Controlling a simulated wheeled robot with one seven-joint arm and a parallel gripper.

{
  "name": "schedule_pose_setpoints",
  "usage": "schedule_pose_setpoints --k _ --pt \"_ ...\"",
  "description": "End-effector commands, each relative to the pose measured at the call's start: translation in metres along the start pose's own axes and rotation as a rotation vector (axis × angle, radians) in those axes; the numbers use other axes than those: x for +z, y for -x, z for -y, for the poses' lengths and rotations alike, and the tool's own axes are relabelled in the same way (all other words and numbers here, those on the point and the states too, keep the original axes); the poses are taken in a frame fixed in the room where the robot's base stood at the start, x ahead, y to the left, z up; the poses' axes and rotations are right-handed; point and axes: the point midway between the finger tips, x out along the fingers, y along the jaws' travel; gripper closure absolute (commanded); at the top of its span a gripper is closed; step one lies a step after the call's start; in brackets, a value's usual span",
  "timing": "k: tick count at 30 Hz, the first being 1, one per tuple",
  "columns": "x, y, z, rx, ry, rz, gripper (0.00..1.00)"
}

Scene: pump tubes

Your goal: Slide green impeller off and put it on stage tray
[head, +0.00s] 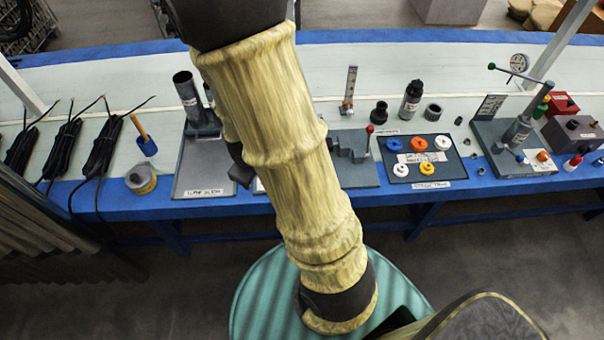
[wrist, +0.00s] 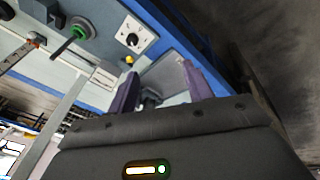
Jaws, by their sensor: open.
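A green ring on a dark rod (wrist: 80,31), which looks like the green impeller on a shaft, shows at the upper left of the wrist view. I cannot make out the green impeller in the head view, where my arm covers the middle of the bench. The dark stage tray (head: 459,168) lies right of my arm, with several blue, orange and white impellers on it. My gripper (wrist: 160,80) shows two purple fingers spread apart in the wrist view, with nothing held between them. The green ring lies left of and beyond the fingers.
A lever press (head: 519,130) stands right of the tray. A metal tube (head: 186,90) stands upright left of my arm. Black cable bundles (head: 65,140) lie at the far left. The bench's blue front edge is near.

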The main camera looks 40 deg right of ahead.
Motion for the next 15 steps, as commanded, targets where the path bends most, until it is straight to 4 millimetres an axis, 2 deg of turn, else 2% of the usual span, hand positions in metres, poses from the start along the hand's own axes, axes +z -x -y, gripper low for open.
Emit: schedule_pose_setpoints --k 1,6,12,15 --pt "0.007 -0.029 -0.002 0.028 0.071 0.018 0.49" --pt "0.025 -0.091 -0.024 0.158 0.337 0.070 0.49" --pt "0.051 -0.149 -0.056 0.334 0.708 0.191 0.49" --pt "0.064 -0.171 -0.074 0.427 0.914 0.277 0.49"
